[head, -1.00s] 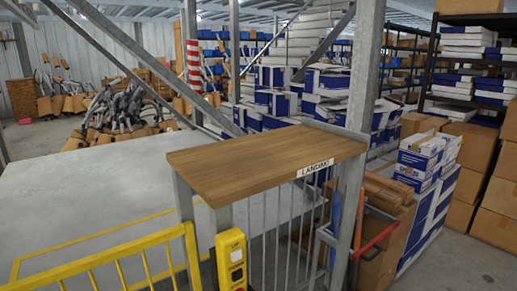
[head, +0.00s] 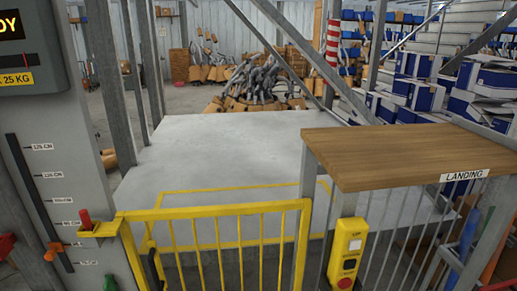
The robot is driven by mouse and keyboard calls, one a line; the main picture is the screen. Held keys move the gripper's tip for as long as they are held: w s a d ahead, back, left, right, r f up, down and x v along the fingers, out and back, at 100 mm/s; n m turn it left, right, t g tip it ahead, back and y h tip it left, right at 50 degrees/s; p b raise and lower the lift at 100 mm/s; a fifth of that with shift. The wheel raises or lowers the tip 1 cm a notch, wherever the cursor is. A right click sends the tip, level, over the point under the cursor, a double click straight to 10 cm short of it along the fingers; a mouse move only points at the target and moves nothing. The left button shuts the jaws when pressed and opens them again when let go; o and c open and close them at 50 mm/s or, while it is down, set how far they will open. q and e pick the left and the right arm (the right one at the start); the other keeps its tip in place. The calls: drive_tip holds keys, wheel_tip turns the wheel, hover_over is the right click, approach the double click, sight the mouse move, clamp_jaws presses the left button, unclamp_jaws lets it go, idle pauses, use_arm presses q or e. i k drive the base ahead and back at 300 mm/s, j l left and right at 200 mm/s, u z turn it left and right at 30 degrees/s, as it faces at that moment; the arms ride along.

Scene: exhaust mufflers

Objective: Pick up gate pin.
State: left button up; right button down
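A small red upright piece, which looks like the gate pin (head: 85,217), stands at a yellow bracket (head: 103,229) on the grey post at the left end of the yellow gate (head: 230,240). Whether it sits in a hole there is too small to tell. The gate spans the lower middle of the head view and looks closed. Neither of my grippers is in view.
A grey column (head: 50,150) with a height scale and an orange-red slider handle (head: 60,258) stands at left. A wooden landing shelf (head: 400,155) and a yellow button box (head: 347,250) are at right. Bare grey platform floor (head: 220,150) lies behind the gate, with mufflers (head: 260,82) piled beyond.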

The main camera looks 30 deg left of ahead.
sight(83, 214)
drive_tip(key=u, duration=2.15)
